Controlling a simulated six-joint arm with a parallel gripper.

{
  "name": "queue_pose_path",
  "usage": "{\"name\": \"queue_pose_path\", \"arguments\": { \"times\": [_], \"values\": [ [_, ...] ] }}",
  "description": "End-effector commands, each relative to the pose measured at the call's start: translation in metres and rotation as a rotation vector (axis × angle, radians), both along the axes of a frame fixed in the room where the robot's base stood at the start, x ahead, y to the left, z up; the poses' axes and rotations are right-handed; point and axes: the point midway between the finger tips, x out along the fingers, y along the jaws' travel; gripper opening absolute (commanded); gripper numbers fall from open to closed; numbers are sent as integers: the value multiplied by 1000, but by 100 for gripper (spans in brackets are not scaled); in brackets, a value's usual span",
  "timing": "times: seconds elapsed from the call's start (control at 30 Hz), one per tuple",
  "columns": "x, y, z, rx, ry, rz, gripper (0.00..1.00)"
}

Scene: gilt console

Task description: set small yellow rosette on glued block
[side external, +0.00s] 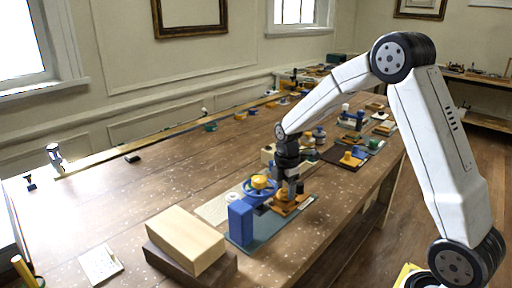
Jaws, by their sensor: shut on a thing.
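My gripper (289,192) points down over the near part of the long table and is shut on a small yellow-orange piece, which looks like the small yellow rosette and is mostly hidden by the fingers. Right below is an orange-brown block (284,208), which may be the glued block, on a blue-grey mat (268,232). I cannot tell whether the held piece touches the block. Just left of the gripper, a larger yellow round piece (260,182) sits on a blue ring-shaped part (248,192).
A blue upright block (240,222) stands at the mat's left. A pale wooden block (186,238) lies on a dark brown one (214,276) at the front. Several small coloured parts and a dark tray (345,158) crowd the table behind the gripper. The table's left half is mostly clear.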

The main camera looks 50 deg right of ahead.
Motion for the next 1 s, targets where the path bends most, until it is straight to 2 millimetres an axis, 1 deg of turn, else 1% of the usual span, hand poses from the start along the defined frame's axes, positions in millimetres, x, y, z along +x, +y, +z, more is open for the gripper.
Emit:
{"name": "queue_pose_path", "arguments": {
  "times": [0.87, 0.9, 0.97, 1.0],
  "values": [
    [0, 0, -4, 0, 0, 0, 6],
    [0, 0, -4, 0, 0, 0, 77],
    [0, 0, -4, 0, 0, 0, 96],
    [0, 0, -4, 0, 0, 0, 100]
  ]
}}
